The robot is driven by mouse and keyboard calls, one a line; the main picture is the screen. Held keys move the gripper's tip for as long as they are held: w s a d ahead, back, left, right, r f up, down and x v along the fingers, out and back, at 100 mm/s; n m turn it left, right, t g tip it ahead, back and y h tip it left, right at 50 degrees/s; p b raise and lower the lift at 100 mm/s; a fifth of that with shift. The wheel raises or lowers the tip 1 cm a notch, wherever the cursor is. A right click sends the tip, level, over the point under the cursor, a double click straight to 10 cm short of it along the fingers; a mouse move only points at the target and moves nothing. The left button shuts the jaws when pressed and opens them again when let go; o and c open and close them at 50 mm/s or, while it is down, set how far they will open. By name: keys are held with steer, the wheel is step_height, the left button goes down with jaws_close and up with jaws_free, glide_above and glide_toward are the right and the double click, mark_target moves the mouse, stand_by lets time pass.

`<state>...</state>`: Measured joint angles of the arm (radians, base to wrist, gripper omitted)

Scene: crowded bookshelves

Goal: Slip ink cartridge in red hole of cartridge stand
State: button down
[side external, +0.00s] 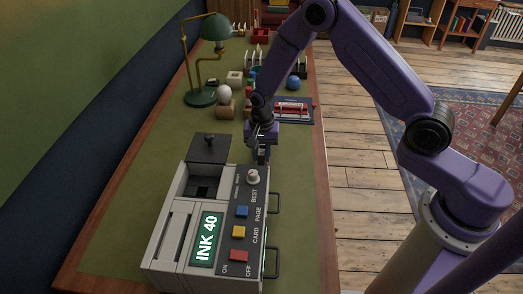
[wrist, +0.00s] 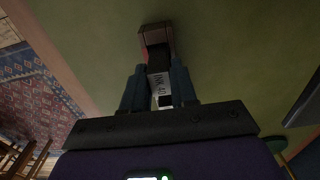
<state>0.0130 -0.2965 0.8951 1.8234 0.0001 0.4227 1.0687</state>
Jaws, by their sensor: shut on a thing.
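My gripper (side external: 262,140) hangs just beyond the far right corner of the printer, above the green desk top. A reddish-brown end shows past the fingertips, apparently part of the cartridge. In the side view the cartridge is small and dark below the fingers. I cannot pick out the cartridge stand or its red hole with certainty. A dark base with a red and white piece (side external: 292,108) lies behind the gripper at the right edge.
The grey printer (side external: 168,232) has its dark lid (side external: 209,148) raised and a green INK 40 screen (side external: 206,238). A green lamp (side external: 201,96), a white ball (side external: 224,93), a blue ball (side external: 293,83) and small racks stand farther back. Bare desk (side external: 297,190) lies right of the printer.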

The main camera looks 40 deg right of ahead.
steer(key=shift+f, duration=0.6)
steer(key=c, duration=0.8)
jaws_free()
steer(key=shift+r, duration=3.45)
